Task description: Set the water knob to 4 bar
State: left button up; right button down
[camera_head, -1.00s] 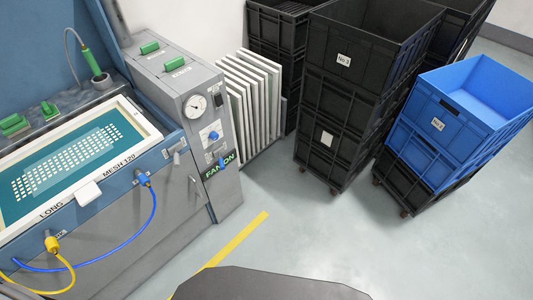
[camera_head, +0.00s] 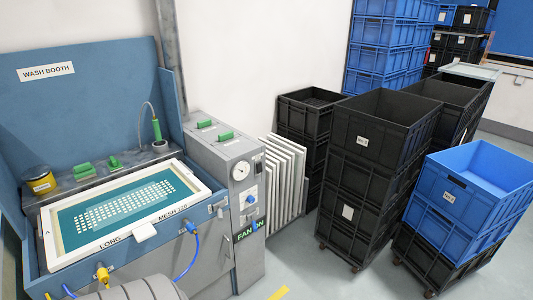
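The grey control cabinet (camera_head: 217,159) stands right of the wash booth. A round white pressure gauge (camera_head: 240,171) sits high on its front panel; its reading is too small to tell. Below the gauge is a blue knob (camera_head: 250,199) with a small label too small to read. A second blue control (camera_head: 256,225) is lower, by the green "FAN ON" label.
The wash booth (camera_head: 88,94) holds a framed mesh screen (camera_head: 149,230). A yellow fitting (camera_head: 102,275) and blue hose (camera_head: 188,260) are on its front. White panels (camera_head: 287,178) stand right of the cabinet. Black crates (camera_head: 376,140) and blue crates (camera_head: 470,177) are farther right.

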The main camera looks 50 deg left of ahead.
aim_at(251, 199)
jog(key=z, duration=0.15)
jog(key=i, duration=1.5)
jog(key=u, duration=0.4)
jog(key=i, duration=0.9)
jog(key=u, duration=1.5)
jog(key=i, duration=0.75)
jog(key=u, duration=0.75)
